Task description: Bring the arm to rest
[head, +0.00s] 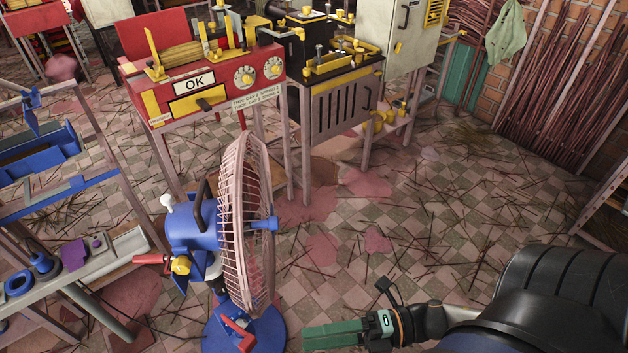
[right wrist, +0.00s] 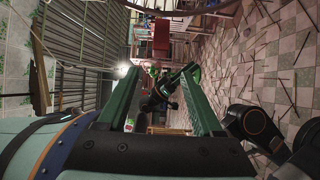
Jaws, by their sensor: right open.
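My right gripper (head: 334,335) is at the bottom of the head view, with green fingers pointing left, to the right of the blue fan's base. In the right wrist view, its two green fingers (right wrist: 160,85) stand wide apart with nothing held between them. Beyond them shows a small dark arm-like part with green pieces (right wrist: 165,92); it looks like my left gripper, but its jaws are too small to judge. My left arm does not show in the head view.
A blue fan (head: 245,225) with a pink guard stands left of my right gripper. Incense sticks litter the open tiled floor (head: 440,215).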

